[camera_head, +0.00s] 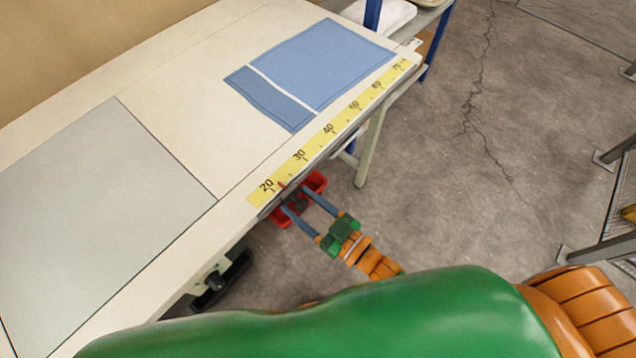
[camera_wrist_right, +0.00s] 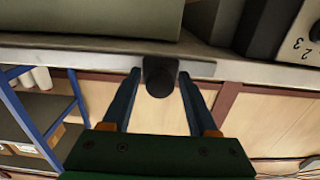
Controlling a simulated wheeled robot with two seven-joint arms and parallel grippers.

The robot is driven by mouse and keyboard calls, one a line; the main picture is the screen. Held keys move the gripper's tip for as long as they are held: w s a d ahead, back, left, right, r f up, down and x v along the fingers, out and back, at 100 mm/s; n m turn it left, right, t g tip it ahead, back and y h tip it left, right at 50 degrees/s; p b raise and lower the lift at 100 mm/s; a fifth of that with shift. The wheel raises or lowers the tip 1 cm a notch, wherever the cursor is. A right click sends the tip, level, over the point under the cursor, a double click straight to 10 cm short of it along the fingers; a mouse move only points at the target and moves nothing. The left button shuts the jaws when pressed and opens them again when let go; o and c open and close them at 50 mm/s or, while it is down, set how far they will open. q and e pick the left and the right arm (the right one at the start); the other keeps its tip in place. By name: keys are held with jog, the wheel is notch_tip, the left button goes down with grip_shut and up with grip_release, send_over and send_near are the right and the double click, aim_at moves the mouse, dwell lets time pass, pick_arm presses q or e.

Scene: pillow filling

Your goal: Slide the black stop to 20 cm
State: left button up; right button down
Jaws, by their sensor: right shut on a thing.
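The yellow scale (camera_head: 330,128) runs along the table's near edge, with numbers from 20 to 70. My right gripper (camera_head: 295,199) is at that edge, level with the scale a little past the 20 mark on the 30 side. In the right wrist view, the black stop (camera_wrist_right: 160,76) is a round dark knob on a pale metal rail (camera_wrist_right: 95,50). A small red mark (camera_head: 283,185) shows at the edge by the scale's 20. My left gripper is not in view.
Two blue cloth pieces (camera_head: 325,62) lie flat on the table (camera_head: 190,45) behind the scale. A grey panel (camera_head: 95,210) covers its left part. Red bins (camera_head: 315,183) sit below the edge by my right gripper. A table leg (camera_head: 370,145) stands to the right.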

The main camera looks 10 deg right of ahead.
jog(key=shift+s+a, duration=0.65)
jog(key=shift+a, duration=0.2)
jog(key=c, duration=0.6)
grip_release()
jog(key=shift+o, duration=0.4)
jog(key=shift+s+a, duration=0.1)
jog(key=shift+a, duration=0.05)
jog(key=v, duration=0.7)
jog(key=shift+b, duration=0.3)
